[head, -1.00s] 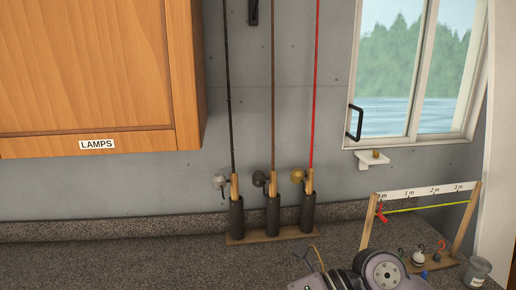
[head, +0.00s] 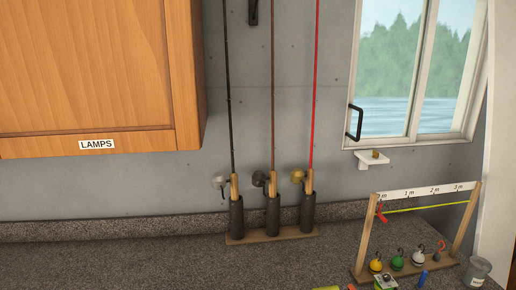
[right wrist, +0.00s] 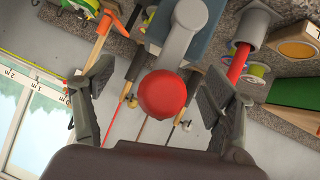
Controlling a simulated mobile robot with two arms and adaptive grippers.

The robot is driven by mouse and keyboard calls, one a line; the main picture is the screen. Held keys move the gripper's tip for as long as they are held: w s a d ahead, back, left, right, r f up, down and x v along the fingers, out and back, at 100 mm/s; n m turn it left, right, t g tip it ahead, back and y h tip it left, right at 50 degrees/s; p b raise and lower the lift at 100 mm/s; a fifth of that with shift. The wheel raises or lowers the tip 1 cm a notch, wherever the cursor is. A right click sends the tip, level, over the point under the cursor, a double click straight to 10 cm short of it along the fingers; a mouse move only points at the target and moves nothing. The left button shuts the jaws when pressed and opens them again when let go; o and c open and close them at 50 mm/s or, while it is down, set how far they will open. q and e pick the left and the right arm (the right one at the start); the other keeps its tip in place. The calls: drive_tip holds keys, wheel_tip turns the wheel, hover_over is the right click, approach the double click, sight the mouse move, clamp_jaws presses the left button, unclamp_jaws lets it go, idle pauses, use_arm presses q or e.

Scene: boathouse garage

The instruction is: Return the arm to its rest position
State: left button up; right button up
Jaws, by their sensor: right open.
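My right gripper (right wrist: 155,75) shows in the right wrist view, with its two fingers wide apart and nothing gripped. A red ball-shaped knob (right wrist: 163,93) on a grey lever (right wrist: 182,35) appears between the fingers in the picture; I cannot tell how far away it is, and no finger visibly touches it. The lever is in front of a blue block (right wrist: 205,45). Neither my right arm nor my left gripper is in the head view.
The speckled counter (head: 140,262) has clear room at left. Three fishing rods stand in a rack (head: 272,236). A wooden LAMPS cabinet (head: 85,70) hangs above; a window (head: 410,70) is at right.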

drive_tip(key=s+f+g, duration=0.4)
drive_tip(key=s+f, duration=0.1)
drive_tip(key=s, duration=0.3)
drive_tip(key=s+f+g, duration=0.4)
drive_tip(key=s+f, duration=0.2)
drive_tip(key=s, duration=0.3)
wheel_tip(320, 180, down, 31)
drive_tip(key=s+g+b, duration=0.1)
drive_tip(key=b, duration=0.5)
drive_tip(key=s+d+f+g+b, duration=0.1)
drive_tip(key=s+d+f+b, duration=0.2)
drive_tip(key=s+f, duration=1.4)
wheel_tip(320, 180, down, 4)
drive_tip(key=shift+f+g+y+b, duration=0.1)
drive_tip(key=shift+g+y+b, duration=0.2)
drive_tip(key=shift+b, duration=0.2)
drive_tip(key=shift+s, duration=0.15)
drive_tip(key=shift+c, duration=0.3)
